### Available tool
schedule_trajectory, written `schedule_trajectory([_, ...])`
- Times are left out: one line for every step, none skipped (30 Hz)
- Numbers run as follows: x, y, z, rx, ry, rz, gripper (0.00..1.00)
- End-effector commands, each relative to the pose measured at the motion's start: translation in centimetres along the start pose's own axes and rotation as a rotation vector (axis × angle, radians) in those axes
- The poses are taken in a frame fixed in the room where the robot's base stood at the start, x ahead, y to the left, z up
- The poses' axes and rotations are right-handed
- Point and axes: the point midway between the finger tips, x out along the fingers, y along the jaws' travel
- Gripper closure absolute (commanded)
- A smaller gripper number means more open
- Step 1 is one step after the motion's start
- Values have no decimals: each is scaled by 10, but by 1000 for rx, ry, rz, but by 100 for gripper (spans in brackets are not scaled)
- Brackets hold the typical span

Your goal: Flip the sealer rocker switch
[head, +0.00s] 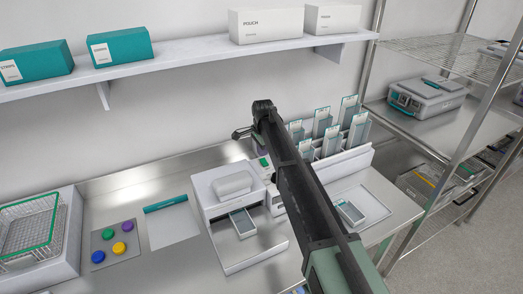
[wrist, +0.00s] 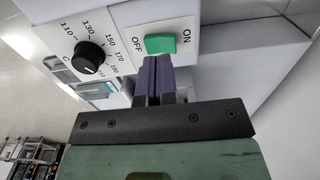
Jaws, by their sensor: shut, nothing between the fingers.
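The green rocker switch (wrist: 160,44) is set in the sealer's white front panel (wrist: 205,45), between the words OFF on its left and ON on its right. My gripper (wrist: 158,60) is shut and empty. Its purple fingertips are just below the switch in the wrist view, close to its lower edge; I cannot tell whether they touch it. In the head view, the white sealer (head: 213,187) stands on the counter left of my arm, and the green switch (head: 265,162) shows beside the arm. My arm hides part of the sealer's right side there.
A black temperature dial (wrist: 89,56) is left of the switch. Pouch racks (head: 322,124) stand right of my arm. Coloured buttons (head: 119,248) and a wire basket (head: 28,228) are at the left. A shelf (head: 190,58) with boxes runs above.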

Motion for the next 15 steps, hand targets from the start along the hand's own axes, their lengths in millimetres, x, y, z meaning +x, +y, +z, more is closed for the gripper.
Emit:
schedule_trajectory([-25, 3, 0, 1, 0, 0, 100])
schedule_trajectory([-32, 4, 0, 1, 0, 0, 100])
schedule_trajectory([-43, 6, 0, 1, 0, 0, 100])
schedule_trajectory([-51, 8, 0, 1, 0, 0, 100])
schedule_trajectory([-58, 9, 0, 1, 0, 0, 100])
schedule_trajectory([-68, 11, 0, 1, 0, 0, 100])
schedule_trajectory([-75, 12, 0, 1, 0, 0, 100])
schedule_trajectory([-82, 13, 0, 1, 0, 0, 100])
schedule_trajectory([-90, 15, 0, 1, 0, 0, 100])
schedule_trajectory([-95, 16, 0, 1, 0, 0, 100])
schedule_trajectory([-99, 17, 0, 1, 0, 0, 100])
schedule_trajectory([-103, 18, 0, 1, 0, 0, 100])
schedule_trajectory([-105, 18, 0, 1, 0, 0, 100])
schedule_trajectory([-106, 19, 0, 1, 0, 0, 100])
schedule_trajectory([-106, 19, 0, 0, 0, 0, 100])
